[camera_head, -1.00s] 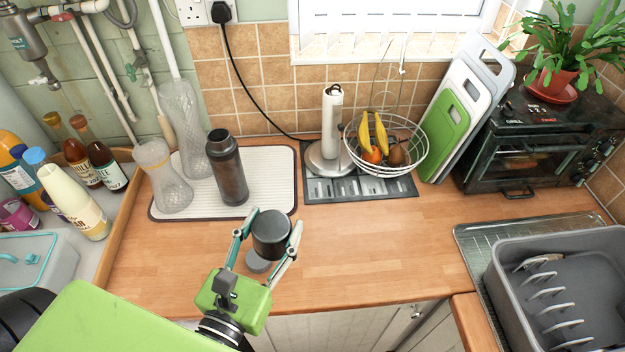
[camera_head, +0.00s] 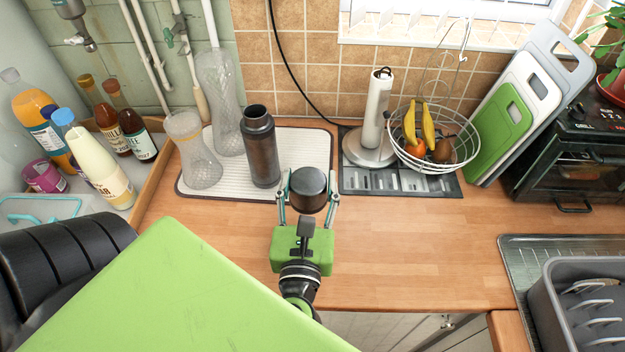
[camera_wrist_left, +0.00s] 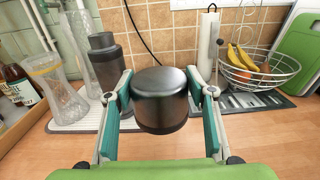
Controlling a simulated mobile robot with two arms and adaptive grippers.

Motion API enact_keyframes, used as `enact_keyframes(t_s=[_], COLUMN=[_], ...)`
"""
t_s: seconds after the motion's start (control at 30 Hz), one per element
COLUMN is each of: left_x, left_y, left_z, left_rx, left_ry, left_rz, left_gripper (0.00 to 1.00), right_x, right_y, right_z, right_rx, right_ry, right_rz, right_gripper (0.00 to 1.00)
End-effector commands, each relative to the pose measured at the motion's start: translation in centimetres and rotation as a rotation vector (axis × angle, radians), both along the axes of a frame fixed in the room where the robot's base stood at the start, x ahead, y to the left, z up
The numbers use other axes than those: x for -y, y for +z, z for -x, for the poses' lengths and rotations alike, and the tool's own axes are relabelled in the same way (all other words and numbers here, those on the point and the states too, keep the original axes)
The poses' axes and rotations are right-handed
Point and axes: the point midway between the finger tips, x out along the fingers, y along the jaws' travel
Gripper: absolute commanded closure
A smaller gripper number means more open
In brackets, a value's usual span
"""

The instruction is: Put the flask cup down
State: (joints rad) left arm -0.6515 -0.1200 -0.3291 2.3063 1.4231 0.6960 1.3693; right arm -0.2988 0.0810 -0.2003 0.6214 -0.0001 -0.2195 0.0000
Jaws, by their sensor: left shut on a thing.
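The flask cup (camera_head: 309,189) is a dark grey, rounded cylinder. My left gripper (camera_head: 308,200) is shut on it, with one finger on each side. In the left wrist view the cup (camera_wrist_left: 161,99) sits between the two fingers of the gripper (camera_wrist_left: 163,105). The cup is near the front right edge of the white ribbed mat (camera_head: 305,150); I cannot tell whether it touches the counter. The dark open-topped flask (camera_head: 262,150) stands upright on the mat, left of and behind the cup. My right gripper is not in view.
Two clear glass vases (camera_head: 194,155) stand left of the flask. A paper towel holder (camera_head: 376,115) and wire fruit basket (camera_head: 432,140) are behind right. Bottles (camera_head: 97,175) stand at the left. The wooden counter (camera_head: 420,240) is clear to the right, up to the sink.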

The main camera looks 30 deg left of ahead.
Motion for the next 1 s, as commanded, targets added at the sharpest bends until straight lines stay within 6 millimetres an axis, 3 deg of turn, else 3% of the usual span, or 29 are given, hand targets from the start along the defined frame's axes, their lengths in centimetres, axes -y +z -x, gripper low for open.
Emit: enact_keyframes(t_s=[0.17, 0.47, 0.5, 0.6, 1.0], left_x=[-1.3, -5.2, -5.4, -6.1, -7.5], left_y=[-0.6, -4.1, -5.9, -7.6, -10.4], left_z=[-1.9, -8.3, -8.7, -9.9, -12.0], left_rx=[-0.002, -0.001, -0.003, -0.003, -0.003], left_ry=[0.021, 0.018, 0.017, 0.016, 0.017], left_rz=[0.000, -0.002, 0.001, -0.001, 0.002], left_gripper=[0.72, 0.72, 0.72, 0.72, 0.72], right_x=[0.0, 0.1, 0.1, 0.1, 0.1], right_y=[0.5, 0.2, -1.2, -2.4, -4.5], right_z=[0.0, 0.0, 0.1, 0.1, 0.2], right_rx=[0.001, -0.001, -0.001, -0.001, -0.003], right_ry=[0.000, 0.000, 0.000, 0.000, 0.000], right_rz=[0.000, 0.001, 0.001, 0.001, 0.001], right_gripper=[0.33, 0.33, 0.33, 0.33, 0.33])
